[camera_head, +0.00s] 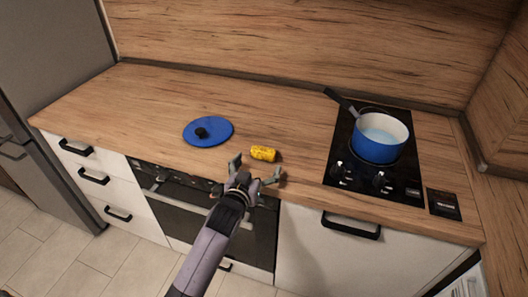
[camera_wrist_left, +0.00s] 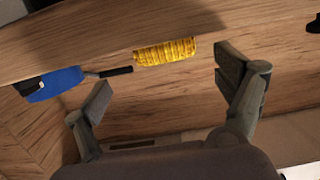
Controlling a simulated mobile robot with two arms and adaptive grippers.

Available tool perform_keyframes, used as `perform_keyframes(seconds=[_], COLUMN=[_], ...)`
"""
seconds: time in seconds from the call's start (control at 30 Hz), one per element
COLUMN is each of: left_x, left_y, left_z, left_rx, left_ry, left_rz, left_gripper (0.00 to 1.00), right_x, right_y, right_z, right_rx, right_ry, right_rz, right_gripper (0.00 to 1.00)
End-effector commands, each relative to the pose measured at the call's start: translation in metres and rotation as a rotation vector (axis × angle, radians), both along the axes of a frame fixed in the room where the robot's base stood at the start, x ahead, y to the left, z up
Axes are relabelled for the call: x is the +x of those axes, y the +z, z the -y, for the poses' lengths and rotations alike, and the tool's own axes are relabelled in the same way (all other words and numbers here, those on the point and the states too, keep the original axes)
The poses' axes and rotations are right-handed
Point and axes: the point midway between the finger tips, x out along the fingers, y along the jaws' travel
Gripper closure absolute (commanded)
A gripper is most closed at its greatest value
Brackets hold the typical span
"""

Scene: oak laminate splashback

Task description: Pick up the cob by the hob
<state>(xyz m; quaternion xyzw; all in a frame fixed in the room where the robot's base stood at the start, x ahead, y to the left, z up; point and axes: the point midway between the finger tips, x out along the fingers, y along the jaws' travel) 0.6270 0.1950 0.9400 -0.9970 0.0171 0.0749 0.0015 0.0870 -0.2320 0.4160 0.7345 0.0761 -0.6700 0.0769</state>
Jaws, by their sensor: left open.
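The yellow corn cob (camera_head: 263,153) lies on its side on the wooden worktop, left of the hob (camera_head: 345,165). It also shows in the left wrist view (camera_wrist_left: 166,51), beyond the gap between my fingers. My left gripper (camera_head: 257,169) is open and empty at the front edge of the worktop, just in front of the cob. Its fingers are spread to either side in the left wrist view (camera_wrist_left: 168,82). I see no contact with the cob. My right gripper is not in view.
A blue pot (camera_head: 378,148) with clear liquid stands on the hob, its dark handle pointing back left. A blue lid (camera_head: 213,132) with a black knob lies left of the cob. A small dark panel (camera_head: 443,204) is right of the hob. The worktop behind the cob is clear.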

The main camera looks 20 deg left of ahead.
Motion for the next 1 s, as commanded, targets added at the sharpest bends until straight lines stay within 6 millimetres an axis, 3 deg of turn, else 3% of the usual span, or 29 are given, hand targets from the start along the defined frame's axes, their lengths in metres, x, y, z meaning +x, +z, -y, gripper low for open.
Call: perform_keyframes(seconds=[0.23,0.53,0.87,1.0], left_x=[0.017,0.055,0.061,0.061], left_y=[-0.001,-0.006,-0.008,-0.008], left_z=[-0.001,-0.005,-0.004,-0.004], left_rx=[0.0,0.0,0.0,0.0], left_ry=[0.0,0.001,0.001,0.001], left_rz=[-0.001,0.0,0.0,0.0], left_gripper=[0.1,0.1,0.1,0.19], right_x=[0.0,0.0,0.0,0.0], right_y=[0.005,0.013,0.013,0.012], right_z=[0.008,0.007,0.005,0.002], right_rx=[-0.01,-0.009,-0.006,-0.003], right_ry=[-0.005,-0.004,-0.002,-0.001], right_rz=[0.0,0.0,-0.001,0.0], right_gripper=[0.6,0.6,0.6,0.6])
